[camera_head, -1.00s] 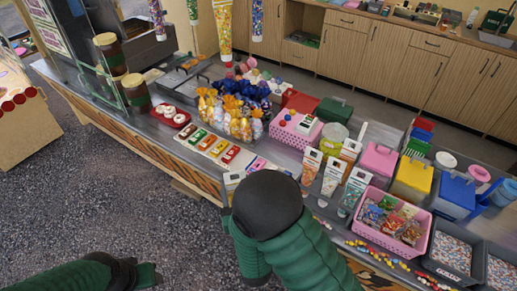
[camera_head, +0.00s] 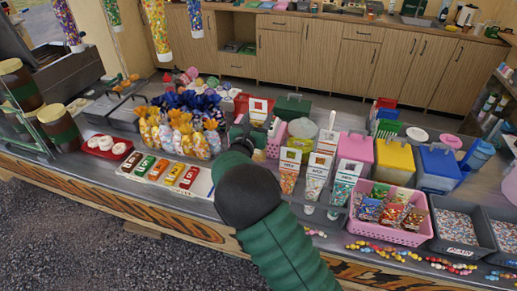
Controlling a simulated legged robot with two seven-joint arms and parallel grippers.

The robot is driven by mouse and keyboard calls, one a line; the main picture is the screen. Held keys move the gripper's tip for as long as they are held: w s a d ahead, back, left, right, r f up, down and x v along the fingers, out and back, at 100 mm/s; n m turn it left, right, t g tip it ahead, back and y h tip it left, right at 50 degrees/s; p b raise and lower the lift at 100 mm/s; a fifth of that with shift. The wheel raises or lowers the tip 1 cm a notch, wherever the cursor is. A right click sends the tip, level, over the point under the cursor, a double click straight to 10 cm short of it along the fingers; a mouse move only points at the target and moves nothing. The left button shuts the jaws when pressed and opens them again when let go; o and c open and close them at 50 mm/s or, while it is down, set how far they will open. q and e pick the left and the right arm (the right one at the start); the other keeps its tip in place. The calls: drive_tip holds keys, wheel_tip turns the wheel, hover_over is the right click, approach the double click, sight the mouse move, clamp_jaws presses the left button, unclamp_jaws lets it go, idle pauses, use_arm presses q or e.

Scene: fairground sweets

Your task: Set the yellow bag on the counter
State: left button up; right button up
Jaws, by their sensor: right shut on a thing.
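Several clear bags of yellow and orange sweets with orange ties, the yellow bags (camera_head: 180,138), stand in a cluster on the counter (camera_head: 85,180), left of centre. Bags with blue ties stand behind them. My right gripper (camera_head: 257,132) is just right of this cluster, above the counter, partly hidden behind my own dark wrist and green arm. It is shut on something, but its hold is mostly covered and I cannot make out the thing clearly. My left gripper is out of view.
Upright sweet packets (camera_head: 315,178) stand right of my arm. A pink basket (camera_head: 400,233) of small bags and grey trays (camera_head: 462,230) lie further right. Chocolate bars (camera_head: 160,169) and a red doughnut plate (camera_head: 107,148) are left. Loose sweets line the front edge.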

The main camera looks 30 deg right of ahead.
drive_tip(key=f, duration=0.5)
drive_tip(key=shift+s+d+f, duration=0.1)
drive_tip(key=shift+d+f, duration=0.15)
drive_tip(key=shift+f, duration=0.05)
drive_tip(key=o, duration=1.2)
drive_tip(key=shift+o, duration=0.3)
drive_tip(key=shift+a+r, duration=0.1)
drive_tip(key=shift+a, duration=0.1)
drive_tip(key=shift+a, duration=0.1)
drive_tip(key=v, duration=1.2)
drive_tip(key=shift+b, duration=0.3)
